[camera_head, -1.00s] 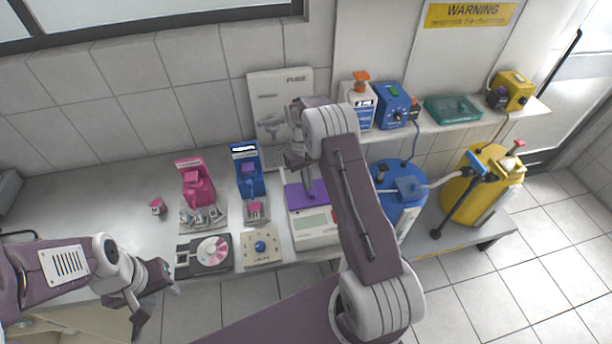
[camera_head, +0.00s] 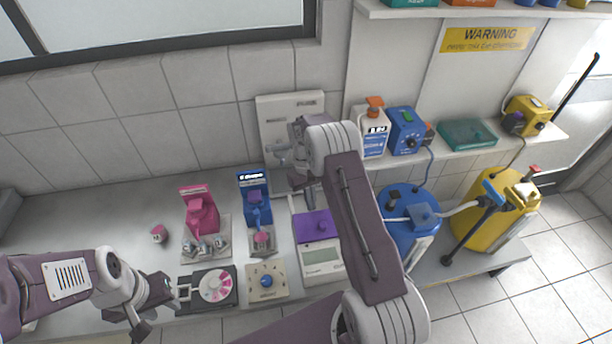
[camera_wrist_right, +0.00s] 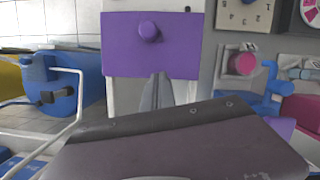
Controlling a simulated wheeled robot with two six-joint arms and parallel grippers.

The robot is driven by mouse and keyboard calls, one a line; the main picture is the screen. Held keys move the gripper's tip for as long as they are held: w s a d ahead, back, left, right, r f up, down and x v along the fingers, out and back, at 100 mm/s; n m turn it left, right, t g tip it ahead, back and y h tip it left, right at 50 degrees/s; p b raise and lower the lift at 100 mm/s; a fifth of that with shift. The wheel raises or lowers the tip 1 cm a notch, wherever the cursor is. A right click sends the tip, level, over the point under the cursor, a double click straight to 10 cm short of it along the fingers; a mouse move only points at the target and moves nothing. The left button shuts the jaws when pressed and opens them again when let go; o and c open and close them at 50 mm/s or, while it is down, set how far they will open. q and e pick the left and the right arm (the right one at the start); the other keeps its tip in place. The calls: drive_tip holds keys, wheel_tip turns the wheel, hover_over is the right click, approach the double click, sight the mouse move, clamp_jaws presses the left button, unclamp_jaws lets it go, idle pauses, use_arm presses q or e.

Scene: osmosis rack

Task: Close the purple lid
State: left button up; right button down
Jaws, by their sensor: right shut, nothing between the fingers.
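The purple lid (camera_head: 316,226) with a round knob lies on the white balance-like device (camera_head: 320,260) on the bench. In the wrist view the lid (camera_wrist_right: 125,50) is a flat purple panel. A white frame extends past its lower edge, with a gap between the rails. My right gripper (camera_head: 300,181) is above the wall-side end of the device. Its fingers (camera_wrist_right: 157,88) are together and empty, just below the lid's edge in the wrist view; I cannot tell whether they touch it. My left gripper (camera_head: 158,308) is open and empty at the bench's front left.
A pink device (camera_head: 200,212) and a blue device (camera_head: 256,200) stand left of the balance. A dial box (camera_head: 266,281) is in front. A blue drum (camera_head: 405,230) and yellow drum (camera_head: 490,220) stand right.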

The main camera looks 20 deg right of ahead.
drive_tip(key=b+v, duration=0.1)
drive_tip(key=v, duration=0.8)
drive_tip(key=shift+s+r, duration=0.15)
drive_tip(key=shift+s, duration=0.25)
drive_tip(key=s+a+r+n+t+b, duration=0.1)
drive_tip(key=s+a+r+t+b, duration=0.15)
drive_tip(key=s+a+r, duration=0.45)
drive_tip(key=s+a+f+m+t+b, duration=0.1)
drive_tip(key=s+f+t, duration=0.1)
drive_tip(key=s+f, duration=0.9)
drive_tip(key=shift+s+a, duration=0.35)
drive_tip(key=shift+s, duration=0.75)
